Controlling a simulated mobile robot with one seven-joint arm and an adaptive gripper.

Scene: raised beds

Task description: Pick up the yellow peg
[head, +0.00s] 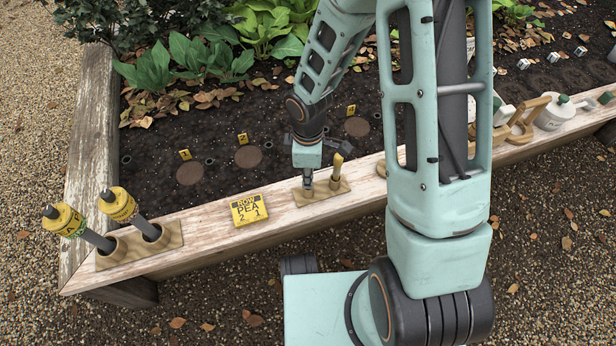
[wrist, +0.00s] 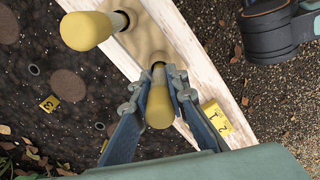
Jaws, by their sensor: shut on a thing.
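A yellow peg (wrist: 159,104) with a rounded end is between the two fingers of my gripper (wrist: 160,84) in the wrist view. My gripper is shut on it. In the head view my gripper (head: 307,184) points down over the left side of a small wooden holder (head: 325,195) on the bed's plank, and the fingers hide most of that peg. The peg's lower end is at the holder; I cannot tell whether it has left its hole. A second yellow-topped peg (head: 337,167) stands upright in the holder just to the right; it also shows in the wrist view (wrist: 88,31).
A yellow card (head: 248,208) reading "SOW PEA 2 1" lies left of the holder. Two yellow-collared tools (head: 66,220) lean in a wooden block (head: 112,258) at the far left. Numbered tags (head: 185,155) and round brown patches (head: 248,156) mark the soil behind.

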